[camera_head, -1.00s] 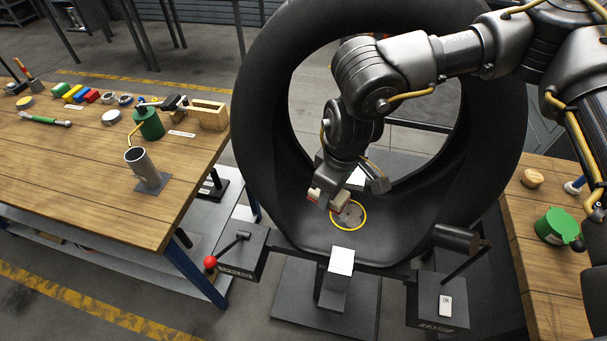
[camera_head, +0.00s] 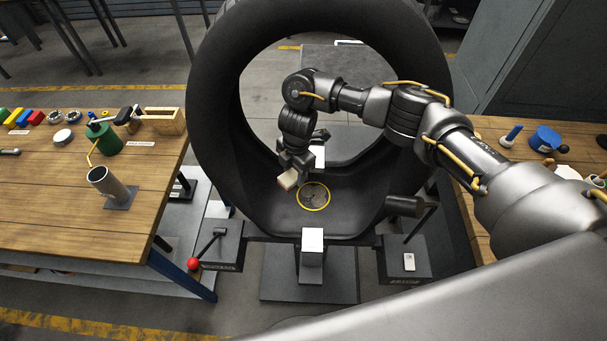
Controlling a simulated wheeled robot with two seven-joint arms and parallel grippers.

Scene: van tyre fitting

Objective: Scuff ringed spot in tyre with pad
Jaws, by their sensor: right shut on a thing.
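The big black tyre (camera_head: 222,95) stands upright on a stand in the middle of the view. The yellow-ringed spot (camera_head: 314,196) lies on its inner surface at the bottom and looks greyish and scuffed inside the ring. My right gripper (camera_head: 291,172) reaches in through the tyre opening and is shut on a small pale pad (camera_head: 287,180). The pad is just left of and above the ring in the picture; I cannot tell whether it touches the rubber. My left gripper is not in view.
A wooden bench (camera_head: 60,200) on the left carries a metal cup (camera_head: 108,186), a green can (camera_head: 104,138) and a wooden box (camera_head: 165,121). A red-knobbed lever (camera_head: 193,264) is at the stand's left. Another bench on the right holds a blue can (camera_head: 545,139).

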